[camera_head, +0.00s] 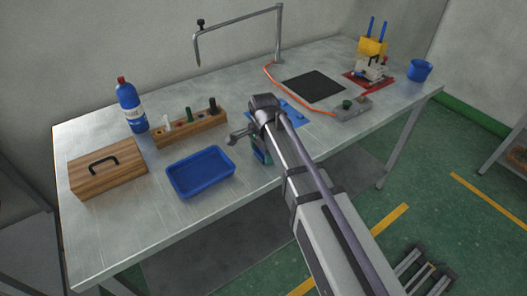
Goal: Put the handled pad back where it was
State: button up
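A wooden block with a black handle on top (107,172) lies at the left end of the metal table; it is the only clearly handled thing I see, and I cannot tell whether it is the handled pad. My gripper (262,112) is over the front middle of the table, well to the right of that block. My arm hides most of the gripper and its fingers, so its opening and anything in it cannot be made out. Beneath it are a blue mat (291,115), partly covered, and a grey and teal vise-like device (261,157) at the table's front edge.
A blue tray (201,173), a wooden rack (191,128) with several tools and a blue bottle (131,108) stand left. A black mat (314,86), orange hose, grey box (352,108), red-based device (369,76) and blue cup (419,70) are right. A metal pipe (278,32) rises behind.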

jog(key=shift+o, duration=1)
notch_tip(320, 180, up, 12)
jog(key=p, duration=1.2)
jog(key=shift+r, duration=0.25)
jog(key=shift+f, duration=0.1)
jog(key=s+d+n, duration=1.1)
jog(key=s+d, duration=0.3)
jog(key=d, duration=0.3)
jog(key=shift+s+d, duration=0.3)
jog(key=shift+s, duration=0.1)
